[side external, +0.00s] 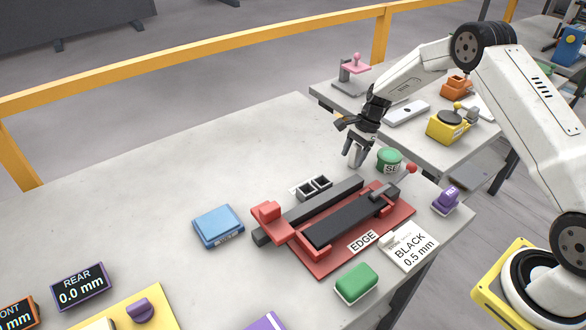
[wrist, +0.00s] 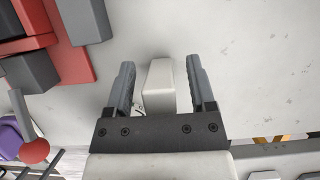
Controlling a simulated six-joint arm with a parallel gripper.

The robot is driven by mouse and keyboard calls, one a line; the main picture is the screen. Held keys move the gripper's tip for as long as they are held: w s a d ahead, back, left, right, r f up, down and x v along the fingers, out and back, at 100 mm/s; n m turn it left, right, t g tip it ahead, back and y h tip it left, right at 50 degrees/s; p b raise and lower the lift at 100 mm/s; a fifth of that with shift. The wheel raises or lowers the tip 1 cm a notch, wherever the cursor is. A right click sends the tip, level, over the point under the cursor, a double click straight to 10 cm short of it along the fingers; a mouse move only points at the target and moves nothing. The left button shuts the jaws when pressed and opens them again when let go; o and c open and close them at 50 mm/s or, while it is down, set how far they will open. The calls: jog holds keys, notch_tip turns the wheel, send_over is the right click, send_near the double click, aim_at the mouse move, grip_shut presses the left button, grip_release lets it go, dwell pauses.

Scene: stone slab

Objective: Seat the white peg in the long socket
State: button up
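The white peg (wrist: 161,84) shows in the wrist view as a pale block between the two fingers of my gripper (wrist: 160,64). A gap is visible on each side of it, so the fingers are open around it and apart from it. In the side view my gripper (side external: 354,158) points down, low over the slab behind the red fixture; the peg is hard to make out there. I cannot tell which thing is the long socket.
A red fixture plate (side external: 325,265) with dark bars (side external: 345,218) and a red-knobbed lever (side external: 410,169) lies in front of my gripper. A green button (side external: 389,157) is close to its right. A blue box (side external: 217,226) lies left. The slab's back left is clear.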

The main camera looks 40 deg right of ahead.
aim_at(358, 147)
jog(key=shift+r, duration=0.1)
jog(key=shift+v, duration=3.85)
jog(key=shift+s, duration=0.2)
jog(key=shift+s+a+r+n, duration=0.2)
jog(key=shift+a+r+n, duration=0.05)
jog(key=shift+a+n, duration=0.05)
jog(key=s+a+r+n+t+h, duration=0.1)
jog(key=s+a+r+n, duration=0.1)
jog(key=s+a+n, duration=0.2)
jog(key=s+a+r+n+h, duration=0.1)
jog(key=s+a+n+h, duration=0.1)
jog(key=s+a+n, duration=0.2)
jog(key=s+a+r+n+t+h, duration=0.1)
jog(key=s+a+n, duration=0.3)
jog(key=s+n, duration=0.5)
jog(key=s+r, duration=0.1)
jog(key=s, duration=0.5)
jog(key=shift+a+r+t, duration=0.3)
jog(key=shift+o, duration=0.4)
